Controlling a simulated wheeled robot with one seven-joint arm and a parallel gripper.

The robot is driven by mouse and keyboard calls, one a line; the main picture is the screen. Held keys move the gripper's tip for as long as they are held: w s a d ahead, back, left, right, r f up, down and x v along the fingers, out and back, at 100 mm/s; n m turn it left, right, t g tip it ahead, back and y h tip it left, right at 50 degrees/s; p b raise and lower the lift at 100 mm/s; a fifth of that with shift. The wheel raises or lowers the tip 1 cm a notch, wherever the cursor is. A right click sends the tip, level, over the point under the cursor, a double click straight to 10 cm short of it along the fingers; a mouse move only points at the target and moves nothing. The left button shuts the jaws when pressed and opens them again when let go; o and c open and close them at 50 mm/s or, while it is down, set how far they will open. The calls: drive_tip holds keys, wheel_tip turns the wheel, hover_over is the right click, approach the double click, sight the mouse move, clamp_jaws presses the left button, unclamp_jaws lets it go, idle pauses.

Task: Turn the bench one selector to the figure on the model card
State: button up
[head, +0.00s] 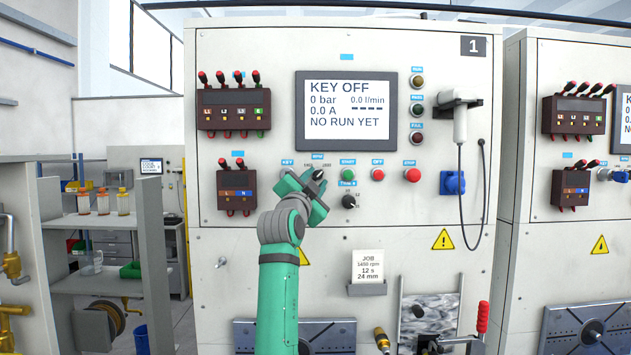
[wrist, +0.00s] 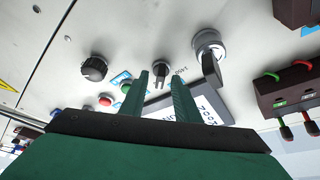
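The bench one speed selector (wrist: 160,70) is a small dark knob under the RPM label, with figures beside it. My gripper (wrist: 158,82) is open, with its two green fingers on either side of the knob and visible gaps between. In the head view, my gripper (head: 319,182) is at the panel and hides most of the selector, so its setting cannot be read. The model card (head: 367,266), headed JOB, sits in a holder below the panel and reads 1450 rpm, 12 s, 24 mm.
The screen (head: 346,111) reads KEY OFF. A round timer knob (head: 348,201) is just below right of my gripper. The green start button (head: 348,174) and red buttons are to the right. The key switch (wrist: 208,45) is close beside the fingers.

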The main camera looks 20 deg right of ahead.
drive_tip(key=shift+w+d, duration=0.15)
drive_tip(key=shift+w, duration=0.2)
drive_tip(key=shift+s+r, duration=0.1)
drive_tip(key=shift+s, duration=0.05)
clamp_jaws()
